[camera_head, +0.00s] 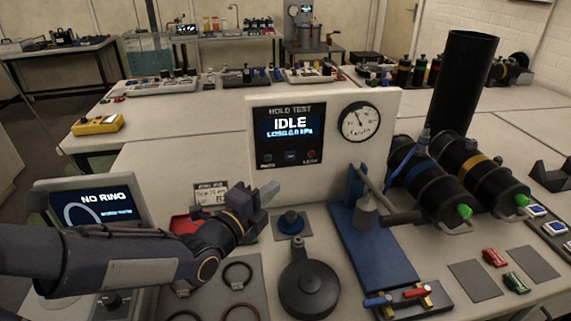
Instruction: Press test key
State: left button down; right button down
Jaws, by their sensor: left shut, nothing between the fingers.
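The white hold test panel (335,186) stands upright on the bench at centre. Its dark screen (290,128) reads "HOLD TEST", "IDLE" and a small line in kPa. Under the text sits a small dark blue key (291,156), between a green lamp (267,159) and a red lamp (312,156). The key's lettering is too small to read. My left gripper (268,191) is shut and empty, in front of the panel's lower left, below the key in the picture and apart from it. My right gripper is not in view.
A round pressure gauge (359,121) is on the panel's right. A blue knob (291,222), a black round device (308,289) and a blue lever stand (372,245) stand in front. Black cylinders (436,187) lie at right. A "NO RING" display (98,207) is at left.

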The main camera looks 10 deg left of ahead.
pick_arm(q)
send_near(295, 157)
jog(key=w+d, duration=0.2)
jog(key=d, duration=0.2)
jog(key=w, duration=0.1)
jog(key=w+a+p, duration=0.1)
jog(key=w, duration=0.1)
jog(key=shift+w+a+p, duration=0.2)
jog(key=shift+a+p, duration=0.15)
